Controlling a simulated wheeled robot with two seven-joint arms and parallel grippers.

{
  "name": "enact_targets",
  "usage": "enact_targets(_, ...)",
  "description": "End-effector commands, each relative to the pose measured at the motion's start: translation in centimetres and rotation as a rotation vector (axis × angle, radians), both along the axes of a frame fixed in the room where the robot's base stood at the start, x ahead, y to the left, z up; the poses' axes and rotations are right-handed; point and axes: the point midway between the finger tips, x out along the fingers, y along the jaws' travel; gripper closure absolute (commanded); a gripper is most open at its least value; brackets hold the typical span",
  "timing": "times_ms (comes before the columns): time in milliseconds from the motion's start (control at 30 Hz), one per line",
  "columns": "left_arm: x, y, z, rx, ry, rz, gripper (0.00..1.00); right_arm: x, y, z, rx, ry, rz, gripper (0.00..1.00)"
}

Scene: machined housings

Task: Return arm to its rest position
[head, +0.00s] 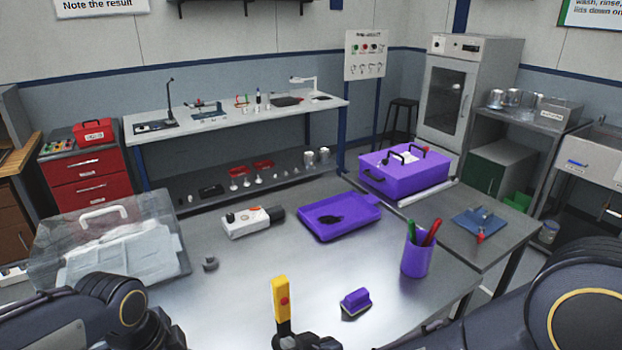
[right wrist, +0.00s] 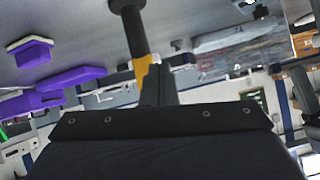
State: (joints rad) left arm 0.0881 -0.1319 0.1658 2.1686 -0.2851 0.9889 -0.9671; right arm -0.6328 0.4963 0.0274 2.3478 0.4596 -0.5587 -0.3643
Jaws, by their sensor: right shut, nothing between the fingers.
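My right gripper (head: 312,342) is at the bottom edge of the head view, shut and empty. Its dark fingers also show near the middle of the right wrist view (right wrist: 160,85). Right beside it in the head view, a yellow handle (head: 281,298) with a red button stands upright on a dark lower part. The yellow piece (right wrist: 142,70) and a dark post also show in the right wrist view, close to the fingers; I cannot tell whether they touch. My left arm comes in at the lower left, with its gripper out of the picture.
The steel table (head: 245,290) holds a purple brush (head: 355,302), a purple cup (head: 417,255) with pens, a purple tray (head: 340,217), a white device (head: 247,222), a small grey part (head: 210,263) and a clear covered box (head: 110,245). A purple case (head: 405,178) stands at the back right.

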Motion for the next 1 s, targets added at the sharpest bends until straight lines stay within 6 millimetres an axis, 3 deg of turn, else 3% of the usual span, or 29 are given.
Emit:
enact_targets(33, -0.9, 0.1, 0.5, -0.029, -0.017, 0.096, 0.18, 0.3, -2.2, 1.9, 0.043, 0.033, -0.023, 1.0)
enact_targets(100, -2.0, 0.0, 0.9, -0.078, -0.032, 0.234, 0.18, -0.1, -4.9, 3.6, 0.083, 0.091, -0.04, 1.0)
enact_targets(267, -4.4, -0.3, 1.6, -0.207, -0.055, 0.541, 0.18, -2.7, -11.5, 6.5, 0.132, 0.21, -0.089, 1.0)
enact_targets(500, -7.4, -1.2, 2.1, -0.439, -0.055, 0.963, 0.18, -10.1, -20.3, 7.8, 0.126, 0.381, -0.226, 1.0)
enact_targets(600, -8.2, -1.6, 2.2, -0.522, -0.044, 1.087, 0.18, -13.2, -22.6, 7.6, 0.11, 0.444, -0.289, 1.0)
enact_targets(733, -8.8, -2.0, 2.2, -0.59, -0.028, 1.186, 0.18, -15.8, -24.1, 7.2, 0.098, 0.5, -0.347, 1.0)
enact_targets(1000, -9.0, -2.1, 2.2, -0.614, -0.022, 1.22, 0.18, -16.8, -24.6, 7.0, 0.092, 0.522, -0.365, 1.0)
